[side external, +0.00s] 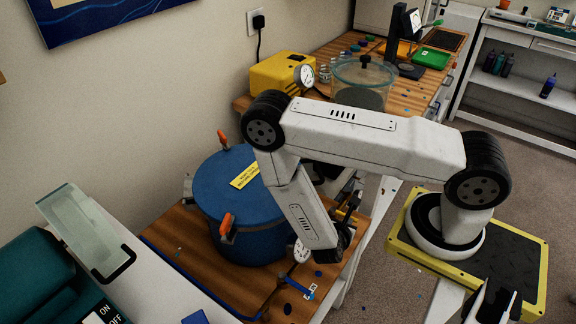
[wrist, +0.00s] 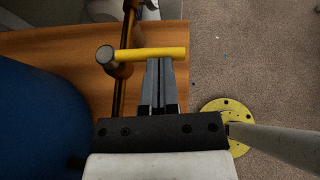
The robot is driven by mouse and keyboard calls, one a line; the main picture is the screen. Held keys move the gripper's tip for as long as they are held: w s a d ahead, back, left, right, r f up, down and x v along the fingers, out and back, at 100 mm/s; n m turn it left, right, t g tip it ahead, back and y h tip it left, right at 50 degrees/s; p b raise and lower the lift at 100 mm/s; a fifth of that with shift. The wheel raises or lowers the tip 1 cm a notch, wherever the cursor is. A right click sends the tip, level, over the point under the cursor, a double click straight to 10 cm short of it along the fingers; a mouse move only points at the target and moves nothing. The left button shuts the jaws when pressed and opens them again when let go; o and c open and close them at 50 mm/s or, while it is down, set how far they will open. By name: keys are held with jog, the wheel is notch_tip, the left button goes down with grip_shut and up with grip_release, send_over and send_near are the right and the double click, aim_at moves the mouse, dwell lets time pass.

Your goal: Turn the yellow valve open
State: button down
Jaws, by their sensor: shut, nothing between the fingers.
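The yellow valve handle (wrist: 152,53) lies crosswise in the wrist view, to the right of a round metal stem end (wrist: 105,54) on a brownish pipe. My gripper (wrist: 160,72) is shut and empty, its fingers together. In the side view, my gripper (side external: 340,245) is low at the right of the blue pot (side external: 250,243), partly hidden by my arm. A bit of yellow (side external: 346,214) shows behind it.
The pot's clamps have orange handles (side external: 227,223). A white gauge (side external: 301,251) and a blue-handled valve (side external: 308,293) are near the wooden bench's (side external: 178,245) front. A glass chamber (side external: 362,80) and a yellow pump (side external: 283,72) stand behind. Floor (wrist: 245,50) lies right of the bench.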

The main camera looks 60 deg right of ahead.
jog(key=shift+s+d, duration=0.1)
jog(key=shift+s+d+n+t+y, duration=0.15)
jog(key=shift+d+n+t, duration=0.3)
jog(key=shift+d, duration=0.2)
jog(key=shift+s+d+n+t+y, duration=0.1)
jog(key=shift+d+n+t+y, duration=0.05)
jog(key=shift+d+n+t, duration=0.4)
jog(key=shift+d+n+t+y, duration=0.3)
jog(key=shift+d+n+t, duration=0.1)
jog(key=shift+n+t, duration=0.1)
jog(key=shift+w+d, duration=0.8)
jog(key=shift+d, duration=0.35)
jog(key=shift+w+d, duration=0.8)
jog(key=shift+d, duration=0.35)
jog(key=shift+a, duration=0.1)
